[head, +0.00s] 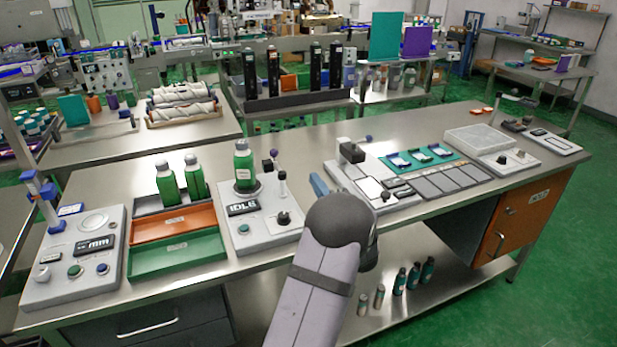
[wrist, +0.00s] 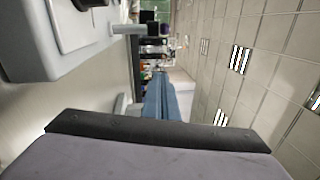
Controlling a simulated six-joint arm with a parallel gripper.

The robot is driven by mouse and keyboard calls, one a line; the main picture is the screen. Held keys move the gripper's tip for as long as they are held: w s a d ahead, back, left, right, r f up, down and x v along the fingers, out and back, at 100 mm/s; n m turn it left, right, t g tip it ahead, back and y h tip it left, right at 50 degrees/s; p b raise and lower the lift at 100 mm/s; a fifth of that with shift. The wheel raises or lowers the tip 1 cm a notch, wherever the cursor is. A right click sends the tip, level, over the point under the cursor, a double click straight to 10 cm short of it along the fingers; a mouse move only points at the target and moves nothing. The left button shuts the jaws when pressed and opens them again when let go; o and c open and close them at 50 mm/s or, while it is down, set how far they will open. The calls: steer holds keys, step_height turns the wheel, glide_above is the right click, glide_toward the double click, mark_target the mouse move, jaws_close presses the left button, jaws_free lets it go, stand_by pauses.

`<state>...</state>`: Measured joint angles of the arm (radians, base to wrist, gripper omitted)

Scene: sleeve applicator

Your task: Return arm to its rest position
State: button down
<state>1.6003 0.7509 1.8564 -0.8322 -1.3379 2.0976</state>
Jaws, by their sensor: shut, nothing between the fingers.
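My arm rises from the bottom of the head view, its dark joint over the front half of the bench (head: 305,228). My gripper (wrist: 165,100) shows in the wrist view as blue fingers, shut with nothing between them. In the head view only a blue part of the gripper (head: 318,184) shows beside the dark joint; the rest is hidden behind the arm. It is above the bench, between the grey IDLE station (head: 262,225) and the grey station with dark panels (head: 375,190). It appears apart from both.
A green bottle (head: 244,165) stands on the IDLE station. Two more green bottles (head: 166,183) stand in the rear grey tray, behind an orange tray (head: 172,225) and a green tray (head: 178,256). A measuring station (head: 75,255) is at far left. Bare bench lies right of the IDLE station.

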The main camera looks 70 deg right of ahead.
steer(key=shift+s+a, duration=0.35)
steer(key=shift+s, duration=0.1)
steer(key=w+a+r+n+g+y+p, duration=0.2)
steer(key=w+a+n+g+p, duration=0.1)
steer(key=w+n+g, duration=0.15)
steer(key=w+a+r+n+g+y+p, duration=0.2)
steer(key=w+r+n+g+p, duration=0.1)
steer(key=w, duration=0.2)
steer(key=w+a+f+n+g+y+p, duration=0.15)
steer(key=w+a+n, duration=0.25)
steer(key=a, duration=0.6)
steer(key=w+a+f+n+y+p, duration=0.1)
steer(key=w+a+f+n+y, duration=0.2)
steer(key=a, duration=0.7)
steer(key=a+f+n+g+y+p, duration=0.1)
steer(key=a+f+n+g+y, duration=0.15)
steer(key=a+n, duration=0.95)
steer(key=s+a+n+g+y+p, duration=0.1)
steer(key=s+a, duration=0.2)
steer(key=a, duration=0.4)
steer(key=s+a+f+g+y, duration=0.1)
steer(key=s+a, duration=0.3)
steer(key=a, duration=0.3)
steer(key=s+a+n+y+p, duration=0.1)
steer(key=s+a, duration=0.2)
steer(key=a, duration=0.4)
step_height(320, 180, down, 9)
steer(key=b, duration=0.9)
